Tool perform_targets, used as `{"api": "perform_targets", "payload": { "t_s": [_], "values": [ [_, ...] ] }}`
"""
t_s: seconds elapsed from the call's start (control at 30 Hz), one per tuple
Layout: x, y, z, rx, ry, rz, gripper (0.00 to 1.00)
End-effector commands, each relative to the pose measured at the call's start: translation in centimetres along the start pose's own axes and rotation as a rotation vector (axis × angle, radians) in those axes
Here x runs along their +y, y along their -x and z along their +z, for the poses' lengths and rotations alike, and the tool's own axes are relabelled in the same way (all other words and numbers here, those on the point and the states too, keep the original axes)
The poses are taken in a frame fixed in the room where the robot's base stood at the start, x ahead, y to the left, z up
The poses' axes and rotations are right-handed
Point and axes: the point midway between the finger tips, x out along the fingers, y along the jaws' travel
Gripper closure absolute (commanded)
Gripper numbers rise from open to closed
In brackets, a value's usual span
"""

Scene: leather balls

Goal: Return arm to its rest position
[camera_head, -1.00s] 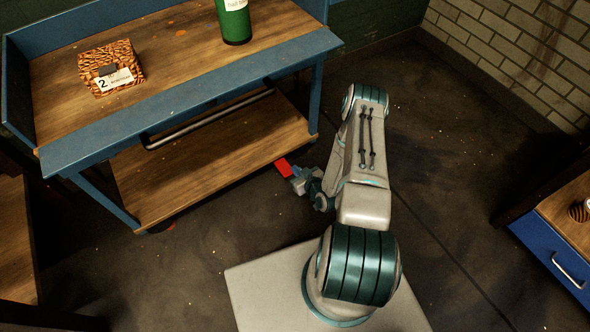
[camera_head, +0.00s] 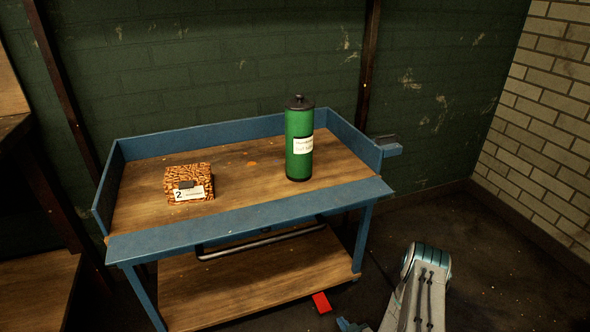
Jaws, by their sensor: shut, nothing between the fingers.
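My arm (camera_head: 422,292) shows at the lower right, with only its upper pale links and teal elbow in view. The rest of my arm and my base are below the picture's edge.
A blue cart (camera_head: 250,213) with wooden shelves stands ahead. Its top bears a patterned box (camera_head: 188,172) labelled 2 and a green canister (camera_head: 299,150). A dark green wall is behind; pale bricks (camera_head: 545,120) rise at right. Dark floor (camera_head: 500,270) is clear at right.

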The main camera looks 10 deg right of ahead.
Motion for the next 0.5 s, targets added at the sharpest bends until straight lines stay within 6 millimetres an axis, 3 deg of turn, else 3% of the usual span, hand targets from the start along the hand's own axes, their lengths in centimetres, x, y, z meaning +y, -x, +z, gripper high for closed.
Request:
{"api": "perform_targets", "payload": {
  "t_s": [0.17,0.5],
  "values": [
    [0.9,-0.2,-3.4,-0.034,0.03,-0.007,1.0],
    [4.2,0.8,-17.4,-0.237,0.128,0.004,1.0]
  ]
}}
